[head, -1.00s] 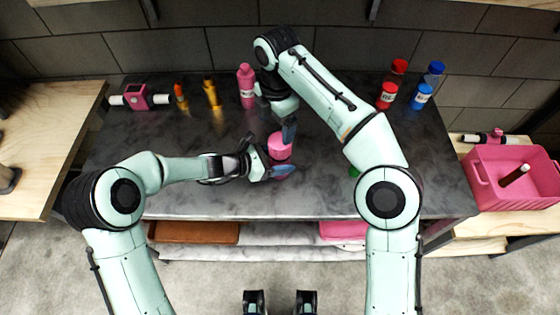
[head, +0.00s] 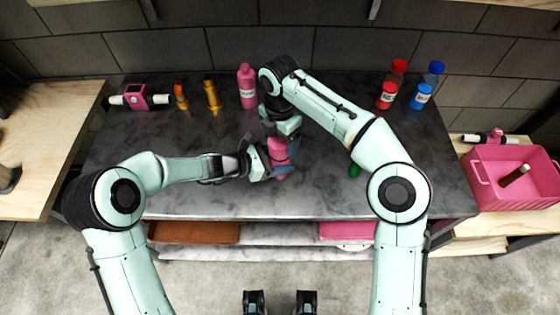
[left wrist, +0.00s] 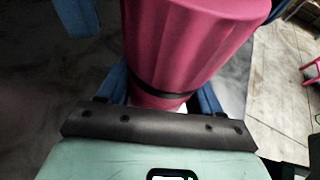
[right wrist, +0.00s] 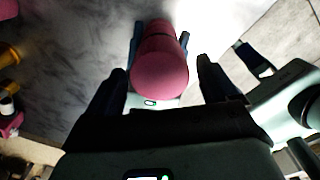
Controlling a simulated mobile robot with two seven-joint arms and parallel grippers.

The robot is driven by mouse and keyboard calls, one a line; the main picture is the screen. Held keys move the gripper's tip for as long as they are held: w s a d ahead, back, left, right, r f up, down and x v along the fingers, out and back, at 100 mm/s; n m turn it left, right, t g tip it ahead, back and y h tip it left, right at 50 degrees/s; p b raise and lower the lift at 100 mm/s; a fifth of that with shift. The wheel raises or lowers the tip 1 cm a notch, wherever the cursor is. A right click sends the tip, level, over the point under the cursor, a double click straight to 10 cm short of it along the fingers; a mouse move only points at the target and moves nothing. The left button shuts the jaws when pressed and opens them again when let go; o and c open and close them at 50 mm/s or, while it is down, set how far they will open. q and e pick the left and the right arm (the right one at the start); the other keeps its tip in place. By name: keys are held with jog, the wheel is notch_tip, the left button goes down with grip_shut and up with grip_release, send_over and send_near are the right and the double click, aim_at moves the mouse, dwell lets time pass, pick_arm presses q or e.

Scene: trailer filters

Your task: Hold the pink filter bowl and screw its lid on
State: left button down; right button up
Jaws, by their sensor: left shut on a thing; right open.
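The pink filter bowl (head: 279,151) is above the middle of the dark table in the head view. My left gripper (head: 278,172) is shut around it from the left; the bowl fills the top of the left wrist view (left wrist: 190,40). My right gripper (head: 283,143) comes down from above. In the right wrist view its open fingers (right wrist: 157,88) stand on either side of the bowl's rounded pink end (right wrist: 158,82), with gaps to both. I cannot tell a separate lid from the bowl, or where a seam lies.
A pink bottle (head: 247,87) and small orange and gold parts (head: 211,93) stand at the back left. A green piece (head: 354,171) lies near my right arm. A pink crate (head: 483,195) is at far right.

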aim_at(280, 160)
jog(key=shift+f, duration=1.2)
jog(key=c, duration=1.1)
jog(key=m, duration=1.3)
jog(key=o, duration=1.2)
